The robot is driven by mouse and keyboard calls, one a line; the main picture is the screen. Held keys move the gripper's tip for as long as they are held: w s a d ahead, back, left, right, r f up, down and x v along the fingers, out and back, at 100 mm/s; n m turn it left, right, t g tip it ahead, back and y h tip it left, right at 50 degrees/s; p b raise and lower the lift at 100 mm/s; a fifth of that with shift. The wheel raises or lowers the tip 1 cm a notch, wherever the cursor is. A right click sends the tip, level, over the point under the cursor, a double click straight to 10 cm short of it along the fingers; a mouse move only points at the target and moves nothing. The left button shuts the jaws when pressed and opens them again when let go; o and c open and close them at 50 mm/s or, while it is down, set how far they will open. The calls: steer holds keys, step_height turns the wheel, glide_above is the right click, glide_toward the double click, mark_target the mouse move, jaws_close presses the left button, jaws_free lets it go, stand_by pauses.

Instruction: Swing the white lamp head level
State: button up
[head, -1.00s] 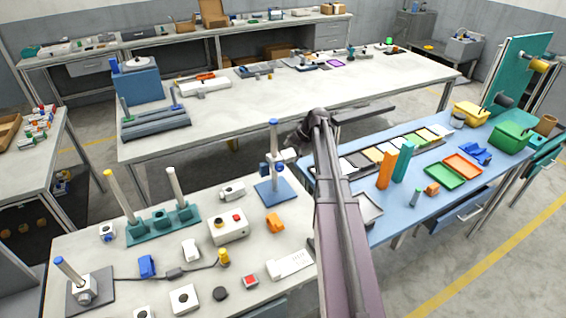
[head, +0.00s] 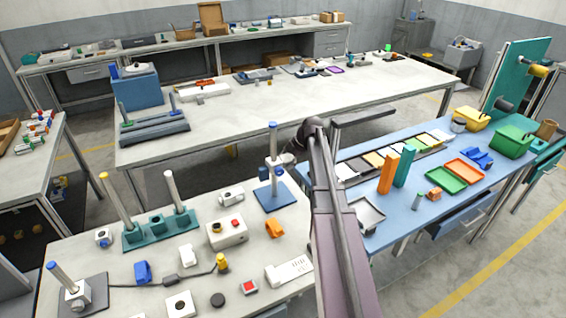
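A stand with a blue base (head: 276,196) and an upright blue-topped post (head: 273,145) is on the pale table, just left of my arm. A small white piece (head: 270,164) sits on the post, and it seems to be the lamp head. Its tilt is too small to read. My gripper (head: 291,155) appears as a dark shape beside the post's right side, partly behind my arm. Its fingers cannot be made out, nor whether they touch the white piece.
The pale table holds a teal stand (head: 160,238) with posts, a white box with buttons (head: 227,233), an orange block (head: 274,228) and a white bracket (head: 288,271). The blue table (head: 400,215) at right carries trays and upright blocks. A floor gap separates the long back table (head: 290,107).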

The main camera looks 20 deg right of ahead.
steer(key=c, duration=0.5)
steer(key=shift+w+g+p, duration=0.15)
steer(key=shift+g+p, duration=0.35)
steer(key=shift+g, duration=0.5)
steer(key=shift+s+m+g, duration=0.2)
steer(key=shift+m+g, duration=0.2)
steer(key=shift+g, duration=0.5)
steer(key=o, duration=1.2)
steer(key=shift+c, duration=0.2)
steer(key=shift+w, duration=0.1)
